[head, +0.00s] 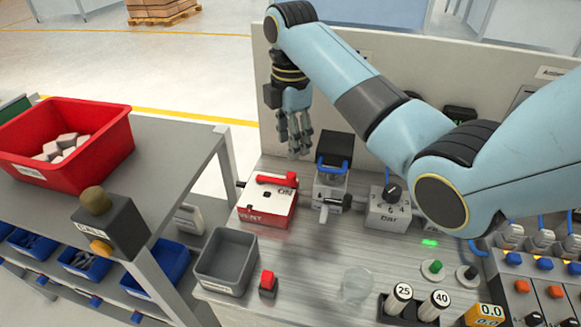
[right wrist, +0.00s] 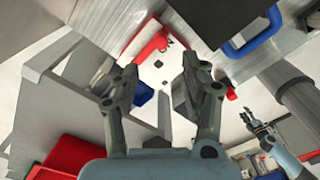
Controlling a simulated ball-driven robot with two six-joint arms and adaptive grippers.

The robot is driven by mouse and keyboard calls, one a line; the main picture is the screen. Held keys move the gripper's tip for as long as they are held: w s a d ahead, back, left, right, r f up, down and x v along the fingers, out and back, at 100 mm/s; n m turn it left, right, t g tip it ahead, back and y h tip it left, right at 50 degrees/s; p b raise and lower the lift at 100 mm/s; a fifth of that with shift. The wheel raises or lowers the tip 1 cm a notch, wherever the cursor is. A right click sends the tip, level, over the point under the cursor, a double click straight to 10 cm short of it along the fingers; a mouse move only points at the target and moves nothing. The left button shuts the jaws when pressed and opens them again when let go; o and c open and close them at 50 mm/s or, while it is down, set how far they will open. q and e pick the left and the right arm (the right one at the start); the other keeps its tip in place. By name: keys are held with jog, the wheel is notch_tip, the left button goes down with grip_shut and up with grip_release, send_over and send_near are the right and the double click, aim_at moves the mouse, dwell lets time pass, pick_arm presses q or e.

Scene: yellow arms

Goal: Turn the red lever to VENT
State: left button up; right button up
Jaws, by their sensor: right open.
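The red lever (head: 277,180) lies across the back of a white-topped box (head: 268,200) with red sides, beside the ON label. The VENT label (head: 250,217) is at the box's front left. My right gripper (head: 297,153) hangs open and empty, above and behind the box, apart from the lever. In the right wrist view its open fingers (right wrist: 155,95) frame part of the box top (right wrist: 165,67). My left gripper (right wrist: 262,128) shows small at the right of that view; its jaw state is unclear.
A blue-handled device (head: 331,170) and a bar dial (head: 390,208) stand right of the box. A grey bin (head: 226,262) and a small red-topped button (head: 267,284) are in front. A red crate (head: 95,165) sits on the left table.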

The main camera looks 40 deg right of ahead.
aim_at(291, 174)
notch_tip(291, 174, down, 10)
jog(key=shift+r, duration=0.25)
grip_shut()
dwell(0.3)
